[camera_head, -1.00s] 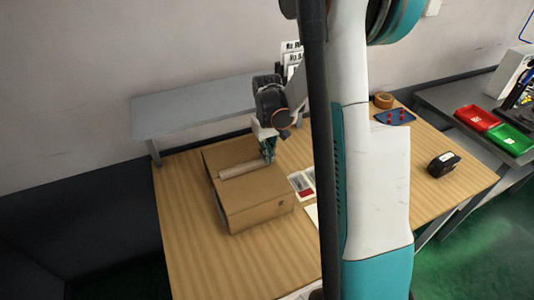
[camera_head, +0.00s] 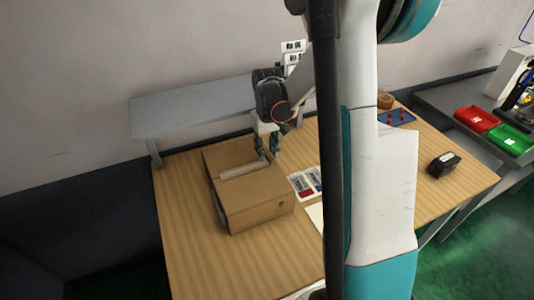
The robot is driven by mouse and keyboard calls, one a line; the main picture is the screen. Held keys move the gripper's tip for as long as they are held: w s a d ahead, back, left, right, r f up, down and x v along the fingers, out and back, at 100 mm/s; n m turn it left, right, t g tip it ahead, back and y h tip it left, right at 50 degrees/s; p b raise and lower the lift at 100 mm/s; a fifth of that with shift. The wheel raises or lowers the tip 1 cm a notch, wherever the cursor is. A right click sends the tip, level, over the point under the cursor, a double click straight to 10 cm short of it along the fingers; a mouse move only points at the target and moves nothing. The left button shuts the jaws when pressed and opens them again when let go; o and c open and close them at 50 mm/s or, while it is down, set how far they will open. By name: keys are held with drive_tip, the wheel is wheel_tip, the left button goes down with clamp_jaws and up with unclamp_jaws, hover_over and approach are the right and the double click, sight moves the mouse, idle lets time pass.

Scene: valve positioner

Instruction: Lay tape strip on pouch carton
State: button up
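The pouch carton (camera_head: 258,201) is a closed brown box on the wooden table. A paler tan strip (camera_head: 240,171), which looks like the tape strip, lies across the carton's top. Its right end is close to my gripper; whether it lies flat all along is too small to tell. My gripper (camera_head: 268,153) points down above the carton's back right edge, with its two dark green fingers spread apart and nothing visible between them. I cannot tell whether the left finger touches the strip's end.
A grey shelf (camera_head: 195,108) stands behind the carton. Printed cards (camera_head: 303,186) lie to its right. A tape roll (camera_head: 385,100), a blue tray with red pieces (camera_head: 396,117) and a black device (camera_head: 443,163) are farther right. My arm hides the table's middle. The left front is clear.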

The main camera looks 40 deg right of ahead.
wheel_tip(320, 180, up, 10)
idle(0.3)
